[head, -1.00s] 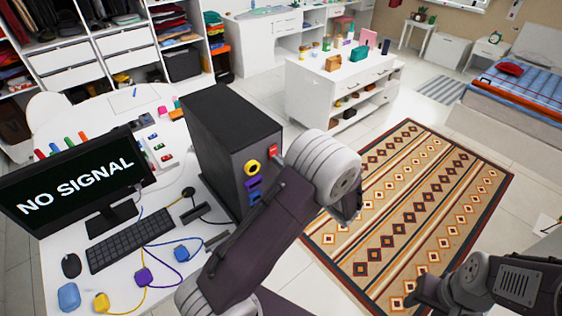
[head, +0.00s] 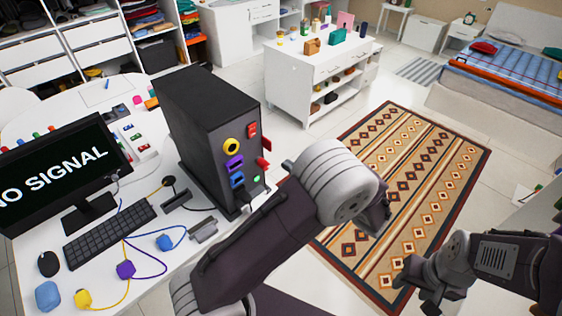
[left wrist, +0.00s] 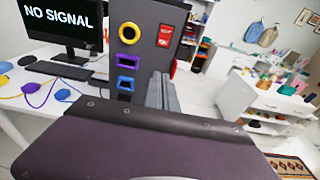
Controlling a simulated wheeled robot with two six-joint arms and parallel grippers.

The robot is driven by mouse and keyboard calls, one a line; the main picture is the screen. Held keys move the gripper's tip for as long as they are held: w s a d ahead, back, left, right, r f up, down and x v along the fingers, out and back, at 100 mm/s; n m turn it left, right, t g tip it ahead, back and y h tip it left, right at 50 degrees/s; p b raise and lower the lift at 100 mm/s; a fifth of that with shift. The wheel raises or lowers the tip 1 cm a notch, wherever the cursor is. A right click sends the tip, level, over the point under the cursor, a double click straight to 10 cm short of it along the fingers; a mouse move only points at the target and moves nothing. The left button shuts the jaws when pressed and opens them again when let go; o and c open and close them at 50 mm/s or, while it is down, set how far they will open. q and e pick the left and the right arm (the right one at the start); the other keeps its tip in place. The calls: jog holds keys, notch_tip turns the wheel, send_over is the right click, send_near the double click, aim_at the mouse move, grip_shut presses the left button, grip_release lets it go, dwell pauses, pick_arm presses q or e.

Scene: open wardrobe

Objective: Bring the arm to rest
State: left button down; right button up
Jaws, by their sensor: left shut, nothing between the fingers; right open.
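My left arm (head: 262,240) reaches up and right from the bottom of the head view to a pale joint (head: 338,188), in front of the black computer tower (head: 200,115). This arm hides my left gripper in the head view. In the left wrist view the grey fingers of my left gripper (left wrist: 162,92) are together and empty, pointing toward the tower's front (left wrist: 140,50). A dark purple link of mine (left wrist: 140,150) covers the bottom of that view. My right gripper (head: 418,287) is at the lower right of the head view, open and empty, over the rug's near end.
The white desk (head: 150,270) at left carries the monitor (head: 60,165), keyboard (head: 108,234), mouse (head: 48,264) and coloured plugs with cables. A patterned rug (head: 415,180) lies on open floor at right. A white drawer cabinet (head: 310,90) stands beyond the tower, and a bed (head: 510,75) behind right.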

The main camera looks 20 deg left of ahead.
pick_arm(q)
jog(key=s+a+f+n+g+h+b, duration=0.3)
jog(key=s+a+n+g+b, duration=0.2)
jog(key=s+a+n+g, duration=0.6)
jog(key=s+d+f+n+t+h, duration=0.2)
jog(key=s+d+f+n+h, duration=0.25)
jog(key=s+f+h, duration=0.5)
jog(key=w+d+f+n+t+h, duration=0.3)
jog(key=w+d+n+t, duration=0.1)
jog(key=d+n, duration=0.3)
jog(key=shift+w+d, duration=0.55)
jog(key=shift+w, duration=0.05)
pick_arm(e)
jog(key=shift+s+d+f, duration=0.15)
jog(key=shift+f, duration=1.25)
jog(key=shift+s+d+f, duration=0.1)
jog(key=shift+s+f, duration=0.05)
jog(key=shift+f, duration=1.2)
